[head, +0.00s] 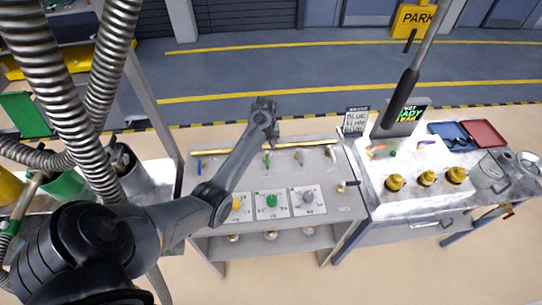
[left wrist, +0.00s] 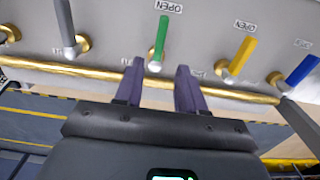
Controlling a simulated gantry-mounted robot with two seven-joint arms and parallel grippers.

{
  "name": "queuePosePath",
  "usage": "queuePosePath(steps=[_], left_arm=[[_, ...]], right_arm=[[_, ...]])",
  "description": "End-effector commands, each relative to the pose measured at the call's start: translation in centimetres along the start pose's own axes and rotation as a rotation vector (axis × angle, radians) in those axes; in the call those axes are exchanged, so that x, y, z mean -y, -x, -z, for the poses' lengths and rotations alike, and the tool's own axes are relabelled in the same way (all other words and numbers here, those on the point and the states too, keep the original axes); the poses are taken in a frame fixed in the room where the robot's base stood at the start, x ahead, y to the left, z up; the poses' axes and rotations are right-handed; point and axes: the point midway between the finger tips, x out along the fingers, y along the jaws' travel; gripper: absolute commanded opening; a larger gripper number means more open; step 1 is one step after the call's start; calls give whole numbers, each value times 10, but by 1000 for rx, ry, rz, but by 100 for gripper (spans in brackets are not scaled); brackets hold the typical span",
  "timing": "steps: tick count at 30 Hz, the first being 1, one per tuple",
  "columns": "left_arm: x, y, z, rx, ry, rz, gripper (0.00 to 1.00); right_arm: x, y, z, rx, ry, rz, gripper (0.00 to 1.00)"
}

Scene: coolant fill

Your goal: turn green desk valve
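The green desk valve (left wrist: 162,38) has a green lever on a brass base, and its lever points to an OPEN label in the left wrist view. In the head view the green valve (head: 267,159) is small, on the desk's back strip just below my gripper. My left gripper (left wrist: 158,70) is open and empty. Its two purple-grey fingers are apart, with their tips on either side of the valve's base end and a gap visible to each. In the head view my left gripper (head: 271,137) points down near the brass pipe. My right gripper is not seen.
A yellow valve (left wrist: 241,56) and a blue valve (left wrist: 303,68) stand on one side, a grey valve (left wrist: 66,24) on the other. A brass pipe (left wrist: 230,91) runs along the edge. Yellow, green (head: 271,200) and grey knobs sit on front panels. A white bench (head: 420,207) stands right.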

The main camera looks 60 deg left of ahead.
Motion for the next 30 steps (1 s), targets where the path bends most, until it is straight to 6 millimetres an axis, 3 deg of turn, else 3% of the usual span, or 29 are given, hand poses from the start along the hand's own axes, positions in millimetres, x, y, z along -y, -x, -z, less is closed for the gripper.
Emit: queuePosePath(steps=[6,13,26,30], left_arm=[[0,-36,0,1,-2,1,39],[0,-62,0,1,-1,0,39],[0,-71,0,-1,-2,0,39],[0,-71,0,-1,-2,0,22]], right_arm=[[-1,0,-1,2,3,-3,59],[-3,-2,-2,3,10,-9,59],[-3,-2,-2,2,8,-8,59],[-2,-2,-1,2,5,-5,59]])
